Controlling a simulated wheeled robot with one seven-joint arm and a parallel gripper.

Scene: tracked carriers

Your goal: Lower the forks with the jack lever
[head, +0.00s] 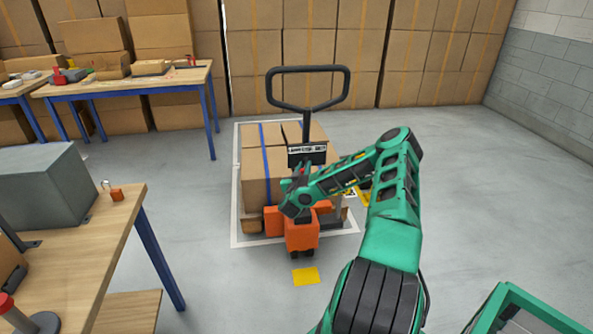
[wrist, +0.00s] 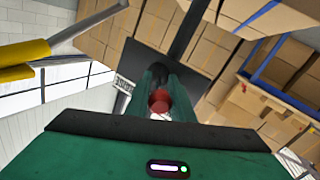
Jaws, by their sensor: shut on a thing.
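The orange pallet jack (head: 301,236) stands on the floor with a black loop handle (head: 345,88) upright above it. A dark plate with a label (head: 318,149) sits on the handle's shaft. My gripper (head: 293,188) is at the shaft just below this plate, reaching in from the right. In the wrist view, the red knob of the jack lever (wrist: 158,101) shows between my fingers, which are shut on it. The lever's stem and the forks are hidden. Strapped cartons (head: 255,177) stand on a wooden pallet behind the jack.
A white outline (head: 236,205) on the floor surrounds the pallet. A yellow floor mark (head: 305,276) lies in front. A wooden workbench (head: 110,235) stands at left, another table (head: 140,84) behind it. Stacked cartons line the back.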

